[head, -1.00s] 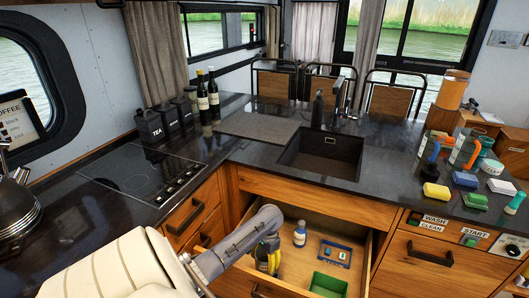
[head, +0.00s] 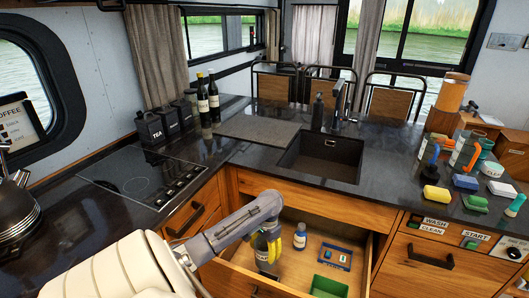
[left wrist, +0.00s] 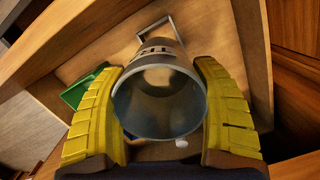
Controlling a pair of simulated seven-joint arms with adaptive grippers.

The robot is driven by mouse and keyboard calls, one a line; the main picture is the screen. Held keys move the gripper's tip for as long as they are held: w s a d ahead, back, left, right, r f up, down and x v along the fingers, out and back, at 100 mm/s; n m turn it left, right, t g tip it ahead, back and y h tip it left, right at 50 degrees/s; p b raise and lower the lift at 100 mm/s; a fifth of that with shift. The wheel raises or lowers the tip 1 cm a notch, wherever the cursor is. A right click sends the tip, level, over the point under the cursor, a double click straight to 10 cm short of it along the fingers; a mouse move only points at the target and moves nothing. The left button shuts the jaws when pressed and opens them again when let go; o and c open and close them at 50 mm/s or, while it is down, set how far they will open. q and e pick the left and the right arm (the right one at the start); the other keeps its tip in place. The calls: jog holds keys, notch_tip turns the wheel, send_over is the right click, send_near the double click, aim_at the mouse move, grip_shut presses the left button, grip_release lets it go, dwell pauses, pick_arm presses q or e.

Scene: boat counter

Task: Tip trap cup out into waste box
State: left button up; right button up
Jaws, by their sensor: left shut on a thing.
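My right gripper is not in view.
The open drawer (head: 365,250) also holds a small white and blue bottle (head: 300,236) close beside the gripper and a blue card-like set (head: 335,257). The counter edge and sink (head: 322,155) are above and behind. Sponges and bottles stand on the right counter.

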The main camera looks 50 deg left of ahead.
pick_arm(q)
jog(key=shift+w+r, duration=0.15)
jog(key=shift+w, duration=0.05)
jog(key=w+d+n, duration=0.2)
jog(key=w+d, duration=2.2)
jog(key=d, duration=0.3)
notch_tip(320, 180, down, 7)
jog(key=w+n+h, duration=0.1)
jog(key=w+n, duration=0.2)
jog(key=n, duration=0.3)
jog(key=shift+n, duration=0.4)
jog(key=shift+a+r+t, duration=0.1)
jog(key=shift+t, duration=0.2)
